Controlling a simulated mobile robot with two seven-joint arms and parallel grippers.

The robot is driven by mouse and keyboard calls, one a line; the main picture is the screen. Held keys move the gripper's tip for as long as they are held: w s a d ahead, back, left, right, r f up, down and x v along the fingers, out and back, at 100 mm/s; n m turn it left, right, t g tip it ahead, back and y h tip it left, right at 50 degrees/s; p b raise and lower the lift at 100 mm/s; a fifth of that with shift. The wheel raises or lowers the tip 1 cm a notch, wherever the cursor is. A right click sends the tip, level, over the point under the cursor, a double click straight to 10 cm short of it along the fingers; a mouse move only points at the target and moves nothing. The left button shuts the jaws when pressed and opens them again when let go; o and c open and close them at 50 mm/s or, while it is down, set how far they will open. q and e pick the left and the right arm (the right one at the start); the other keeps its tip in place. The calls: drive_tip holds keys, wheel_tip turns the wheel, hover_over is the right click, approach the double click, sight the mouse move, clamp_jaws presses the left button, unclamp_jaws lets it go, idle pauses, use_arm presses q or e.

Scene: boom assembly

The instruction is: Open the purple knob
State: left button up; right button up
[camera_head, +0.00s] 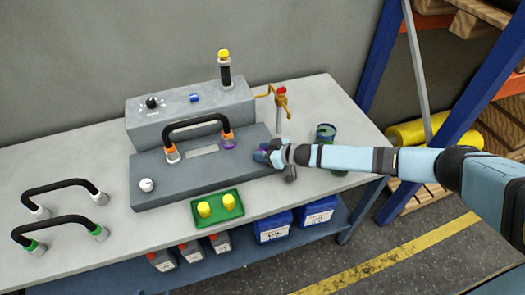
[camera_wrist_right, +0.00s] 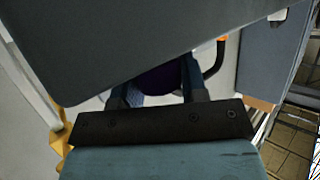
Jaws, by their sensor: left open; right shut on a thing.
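The purple knob (camera_head: 261,155) is at the right end of the long grey box (camera_head: 190,180) on the table, mostly covered by my right gripper (camera_head: 273,153). My right arm comes in from the right and the gripper is shut on the knob. In the right wrist view a dark purple part of the knob (camera_wrist_right: 158,78) shows between the two fingers; a big grey surface hides the rest. How far the knob is turned cannot be told. My left gripper is not in view.
A black hose (camera_head: 195,119) arches over the box. Behind it stands a grey unit (camera_head: 190,105) with a yellow-topped post (camera_head: 224,66). A red-topped tap (camera_head: 281,100) and a green can (camera_head: 325,133) are near my right arm. A green tray (camera_head: 217,222) lies in front.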

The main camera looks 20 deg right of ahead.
drive_tip(key=shift+n+g+y, duration=0.4)
drive_tip(key=shift+n, duration=0.1)
drive_tip(key=o, duration=0.9)
drive_tip(key=b+v, duration=0.1)
drive_tip(key=v, duration=1.2)
drive_tip(key=shift+s+d+r+b, duration=0.15)
drive_tip(key=shift+d+r+b, duration=0.1)
drive_tip(key=shift+b, duration=0.1)
